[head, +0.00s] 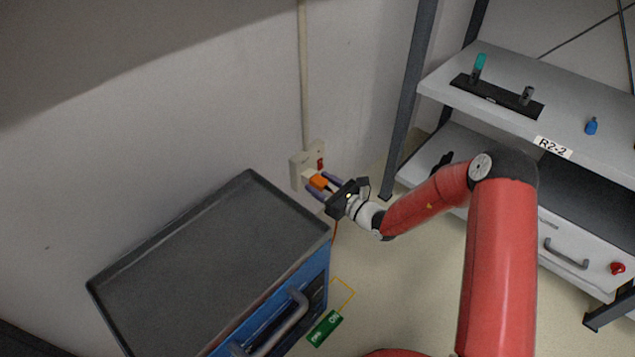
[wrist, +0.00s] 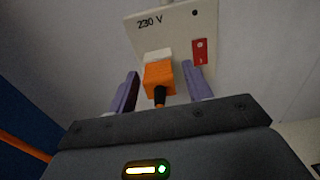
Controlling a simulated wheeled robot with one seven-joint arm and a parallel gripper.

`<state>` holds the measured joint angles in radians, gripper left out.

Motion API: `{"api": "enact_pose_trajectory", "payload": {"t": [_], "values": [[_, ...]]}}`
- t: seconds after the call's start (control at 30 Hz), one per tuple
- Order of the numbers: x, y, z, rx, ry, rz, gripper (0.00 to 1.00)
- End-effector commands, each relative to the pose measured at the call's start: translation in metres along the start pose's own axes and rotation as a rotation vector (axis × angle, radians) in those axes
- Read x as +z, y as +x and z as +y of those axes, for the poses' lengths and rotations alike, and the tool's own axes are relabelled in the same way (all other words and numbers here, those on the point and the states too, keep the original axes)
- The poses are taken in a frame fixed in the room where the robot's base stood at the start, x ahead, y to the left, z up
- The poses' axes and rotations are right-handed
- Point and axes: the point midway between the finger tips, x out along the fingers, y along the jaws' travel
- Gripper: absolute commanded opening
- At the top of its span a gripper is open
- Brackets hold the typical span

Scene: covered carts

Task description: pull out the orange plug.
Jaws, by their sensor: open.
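The orange plug (head: 319,182) sits in a white wall socket plate (head: 298,168). In the wrist view the orange plug (wrist: 159,77) is seated against a pale socket block, with a black cable neck pointing toward me. The plate (wrist: 150,30) is marked "230 V" and has a red switch (wrist: 200,52) to the right of the plug. My gripper (head: 322,183) is open at the wall, and in the wrist view my gripper (wrist: 160,88) has one purple finger on each side of the plug. Gaps show between both fingers and the plug.
A blue cart (head: 310,283) with a dark grey top stands left of my gripper, close to the wall. A shelf unit (head: 500,100) with small bottles stands right. A green tag (head: 324,328) lies on the floor. An orange cord hangs below the plug.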

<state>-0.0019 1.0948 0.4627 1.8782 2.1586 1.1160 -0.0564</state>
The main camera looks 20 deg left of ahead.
Motion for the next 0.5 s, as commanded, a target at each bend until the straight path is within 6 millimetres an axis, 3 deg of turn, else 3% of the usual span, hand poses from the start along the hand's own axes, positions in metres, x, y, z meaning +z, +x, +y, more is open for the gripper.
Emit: {"api": "enact_pose_trajectory", "payload": {"t": [0.37, 0.5], "values": [[0.0000, 0.0000, 0.0001, 0.000, 0.000, 0.000, 0.50], [0.0001, 0.0000, 0.0001, 0.000, 0.000, 0.000, 0.33]]}}
